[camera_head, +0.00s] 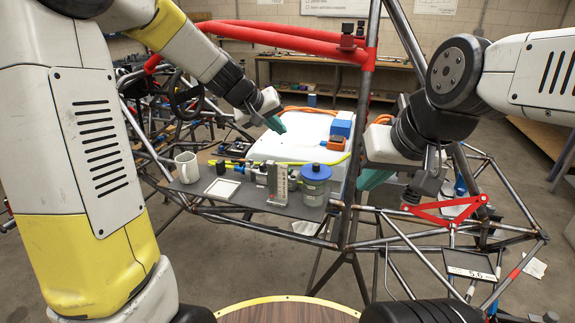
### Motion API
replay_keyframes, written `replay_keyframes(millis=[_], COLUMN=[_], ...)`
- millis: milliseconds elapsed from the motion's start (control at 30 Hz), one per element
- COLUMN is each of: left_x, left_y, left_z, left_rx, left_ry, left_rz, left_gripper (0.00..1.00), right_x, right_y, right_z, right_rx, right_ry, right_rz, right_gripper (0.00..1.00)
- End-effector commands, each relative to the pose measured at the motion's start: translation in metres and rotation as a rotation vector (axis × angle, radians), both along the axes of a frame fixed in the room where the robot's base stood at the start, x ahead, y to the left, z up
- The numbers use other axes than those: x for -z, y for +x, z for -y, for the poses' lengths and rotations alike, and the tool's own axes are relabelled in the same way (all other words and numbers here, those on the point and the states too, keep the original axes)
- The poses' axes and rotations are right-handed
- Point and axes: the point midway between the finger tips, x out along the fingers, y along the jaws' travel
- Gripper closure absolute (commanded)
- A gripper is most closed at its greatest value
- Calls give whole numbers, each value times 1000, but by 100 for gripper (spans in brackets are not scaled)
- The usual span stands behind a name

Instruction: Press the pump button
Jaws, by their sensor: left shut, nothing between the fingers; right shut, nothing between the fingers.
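I cannot make out the pump button for certain. A small assembly (262,172) with dark and pale parts stands on the grey shelf (240,193), beside an upright pale plate with markings (278,184); I cannot tell whether it is the pump. My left gripper (276,124) has teal fingers, is shut and empty, and hangs above the white tank (300,148), behind the shelf. My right gripper (372,180) also has teal fingers, is shut and empty, and is partly hidden by its own wrist, right of the upright tube. Neither visibly touches the shelf items.
A white mug (187,168), a small white tray (222,188) and a blue-lidded can (314,184) stand on the shelf. A blue box (341,124) sits on the tank. Steel tubes and a red bar (285,40) surround the work area. A red triangular bracket (450,211) is at right.

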Motion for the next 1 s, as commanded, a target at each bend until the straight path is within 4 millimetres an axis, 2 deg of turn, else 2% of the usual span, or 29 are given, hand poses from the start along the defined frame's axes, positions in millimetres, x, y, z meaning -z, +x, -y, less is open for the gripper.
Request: replay_keyframes(millis=[33,100,300,767,1000], left_x=[12,23,44,49,69], left_y=[15,32,59,63,63], left_z=[5,10,18,19,18], left_rx=[-11,-29,-60,-66,-68], left_ry=[-5,-12,-19,-20,-22], left_rz=[-6,-7,-8,-7,-9], left_gripper=[100,100,100,100,100], right_x=[0,0,0,0,0], right_y=[0,0,0,0,0], right_z=[0,0,0,0,0], right_rx=[0,0,0,0,0], right_ry=[0,0,0,0,0], right_rz=[0,0,0,0,0], right_gripper=[100,100,100,100,100])
